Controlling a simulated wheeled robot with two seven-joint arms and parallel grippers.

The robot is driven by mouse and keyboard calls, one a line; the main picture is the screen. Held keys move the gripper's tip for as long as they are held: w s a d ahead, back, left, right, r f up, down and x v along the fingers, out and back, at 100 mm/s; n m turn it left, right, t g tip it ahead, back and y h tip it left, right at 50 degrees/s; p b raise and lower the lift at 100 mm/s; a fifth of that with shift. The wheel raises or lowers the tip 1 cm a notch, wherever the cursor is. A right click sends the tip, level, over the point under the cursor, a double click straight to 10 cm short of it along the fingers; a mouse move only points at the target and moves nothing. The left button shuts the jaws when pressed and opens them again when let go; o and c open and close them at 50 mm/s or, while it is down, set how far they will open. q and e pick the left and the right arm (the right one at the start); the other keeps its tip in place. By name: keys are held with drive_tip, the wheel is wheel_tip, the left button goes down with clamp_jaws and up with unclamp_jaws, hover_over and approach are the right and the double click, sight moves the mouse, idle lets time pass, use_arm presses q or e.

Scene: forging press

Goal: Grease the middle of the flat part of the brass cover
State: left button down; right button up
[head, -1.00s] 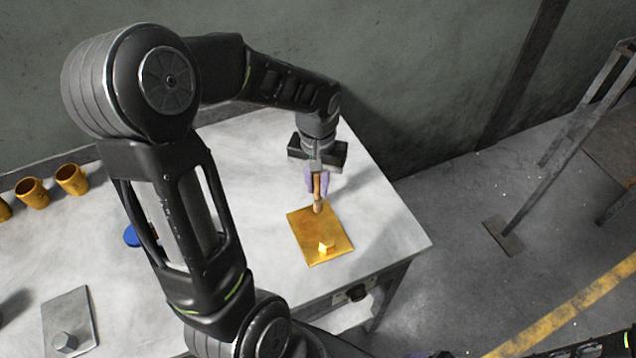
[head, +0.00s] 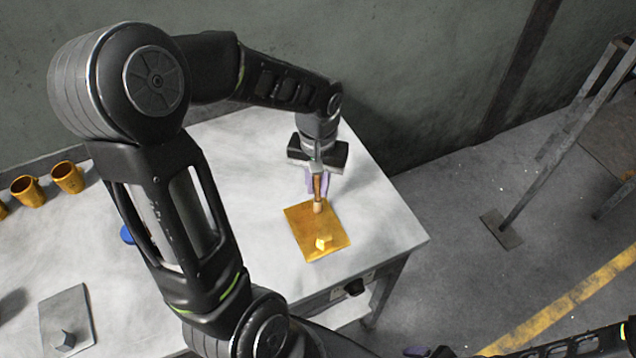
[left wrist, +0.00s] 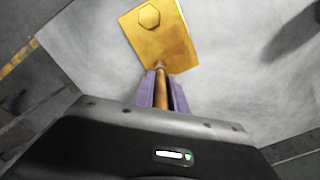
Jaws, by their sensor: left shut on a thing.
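The brass cover (head: 307,235) is a flat golden plate with a raised hex knob (head: 323,242) near its front edge. It lies on the grey table near the right edge, and it also shows in the left wrist view (left wrist: 175,40). My left gripper (head: 317,188) has purple fingers shut on a wooden-handled brush (head: 318,206) that points down. The brush tip is over the far part of the plate, away from the knob. I cannot tell whether it touches.
A grey plate with a knob (head: 68,315) lies at the table's front left. Brass mugs (head: 67,178) stand at the back left. A blue object (head: 127,234) is partly hidden by my left arm. Bare table surrounds the cover; the table's right edge is close.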

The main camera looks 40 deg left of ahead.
use_arm(q)
drive_tip(key=shift+w+a, duration=0.35)
drive_tip(key=shift+a, duration=0.45)
drive_tip(key=shift+d, duration=0.1)
drive_tip(key=shift+s+d+r, duration=0.1)
drive_tip(key=shift+s+d, duration=0.3)
drive_tip(key=shift+d, duration=0.35)
drive_tip(key=shift+a, duration=0.15)
drive_tip(key=shift+w+a, duration=0.25)
drive_tip(key=shift+a, duration=0.05)
drive_tip(key=shift+r+p, duration=1.15)
drive_tip(key=shift+r, duration=0.3)
